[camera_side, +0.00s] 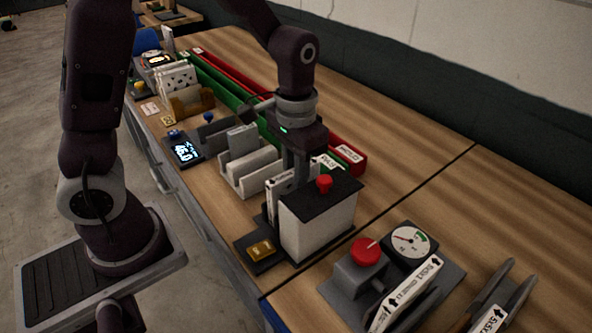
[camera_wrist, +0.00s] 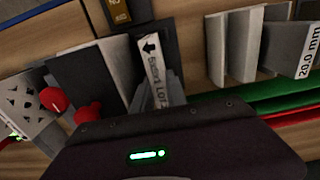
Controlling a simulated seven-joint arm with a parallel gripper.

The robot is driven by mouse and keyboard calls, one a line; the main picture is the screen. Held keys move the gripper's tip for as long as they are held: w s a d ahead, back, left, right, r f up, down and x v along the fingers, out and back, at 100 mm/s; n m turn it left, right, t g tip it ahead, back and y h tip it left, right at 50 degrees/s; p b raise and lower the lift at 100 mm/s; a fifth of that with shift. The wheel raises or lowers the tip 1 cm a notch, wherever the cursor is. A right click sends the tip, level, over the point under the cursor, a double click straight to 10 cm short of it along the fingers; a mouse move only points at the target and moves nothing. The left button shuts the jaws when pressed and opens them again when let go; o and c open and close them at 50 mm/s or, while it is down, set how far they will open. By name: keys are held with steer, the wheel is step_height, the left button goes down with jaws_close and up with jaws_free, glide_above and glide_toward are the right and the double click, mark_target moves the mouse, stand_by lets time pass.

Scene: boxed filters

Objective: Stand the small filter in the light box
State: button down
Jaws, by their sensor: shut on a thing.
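My gripper (camera_wrist: 168,92) points down and is shut on the small filter (camera_wrist: 152,72), a thin plate with a white label, printed text and a black arrow. In the side view the filter's label (camera_side: 281,188) shows just below my gripper (camera_side: 291,180). The plate looks upright, beside the white box with a black lid (camera_side: 318,222) and a red knob, which I take for the light box. The box's pale wall (camera_wrist: 115,68) is close to the filter in the wrist view. The filter's lower edge is hidden, so I cannot tell whether it touches the dark base.
A grey rack (camera_side: 247,182) holds upright plates to the left. A yellow button (camera_side: 261,249) is at the front. A red knob unit (camera_side: 366,251) and round gauge (camera_side: 410,241) stand right. Green and red rails (camera_side: 350,155) run behind. Bare wood lies back right.

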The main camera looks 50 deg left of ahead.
steer(key=shift+f, duration=0.2)
steer(key=c, duration=1.3)
jaws_free()
steer(key=shift+o, duration=0.2)
step_height(320, 180, up, 6)
steer(key=shift+r, duration=0.2)
steer(key=shift+t, duration=0.5)
steer(key=s+r, duration=0.1)
steer(key=r, duration=0.1)
steer(key=s+r, duration=0.1)
steer(key=shift+s+a+r, duration=0.15)
steer(key=shift+r, duration=0.25)
steer(key=s+r+t, duration=0.2)
steer(key=s, duration=0.5)
steer(key=s+a+r+t, duration=0.1)
steer(key=s+r+t, duration=0.1)
steer(key=s, duration=0.4)
steer(key=shift+s+r+t, duration=0.3)
steer(key=shift+s+r, duration=0.05)
steer(key=shift+r, duration=0.1)
